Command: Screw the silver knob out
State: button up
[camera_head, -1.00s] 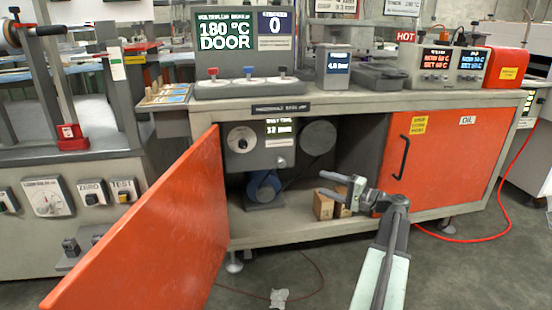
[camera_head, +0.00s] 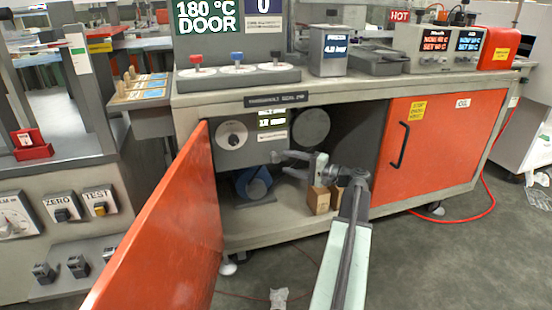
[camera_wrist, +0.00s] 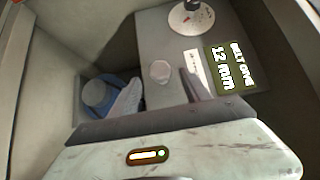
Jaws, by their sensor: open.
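The silver knob (camera_wrist: 160,71) is a small round pale knob on the grey panel (camera_wrist: 150,35) inside the open cabinet. In the wrist view it shows beyond and between my two fingertips, with space on both sides. In the head view my fingers cover that spot, so I cannot make it out. My gripper (camera_head: 282,162) is open and empty, reaching into the cabinet from the right towards the panel. It also shows in the wrist view (camera_wrist: 163,84). I see no contact with the knob, but the exact depth gap is unclear.
The open orange door (camera_head: 170,220) stands left of the opening. A black dial (camera_head: 232,135) and a belt display (camera_wrist: 228,68) sit on the panel. A blue motor (camera_head: 254,184) is below, wooden blocks (camera_head: 319,200) lie on the cabinet floor. The right orange door (camera_head: 428,150) is shut.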

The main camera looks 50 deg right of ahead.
aim_at(277, 159)
jog(key=x, duration=0.6)
jog(key=shift+s, duration=0.15)
jog(key=c, duration=1.1)
jog(key=shift+d, duration=0.4)
grip_shut()
jog(key=shift+a, duration=0.3)
jog(key=p, duration=0.2)
jog(key=n+g+p, duration=0.1)
jog(key=shift+a+r+p, duration=0.2)
jog(key=shift+r+p, duration=0.1)
jog(key=shift+p, duration=0.05)
jog(key=n+g+h+p, duration=0.1)
jog(key=n+g+p, duration=0.1)
jog(key=p, duration=0.1)
jog(key=shift+p, duration=0.4)
jog(key=n+g+h+p, duration=0.2)
jog(key=p, duration=0.2)
jog(key=shift+a, duration=0.15)
jog(key=n+g+h+p, duration=0.2)
jog(key=p, duration=0.2)
jog(key=shift+f+h, duration=0.2)
jog(key=shift+h, duration=0.2)
jog(key=shift+f+n+g+h+p, duration=0.15)
jog(key=shift+n+g+h+p, duration=0.4)
jog(key=shift+n+g+h, duration=0.4)
jog(key=shift+g+h, duration=0.25)
jog(key=shift+h, duration=0.5)
jog(key=shift+s+d, duration=0.1)
jog(key=shift+d, duration=0.15)
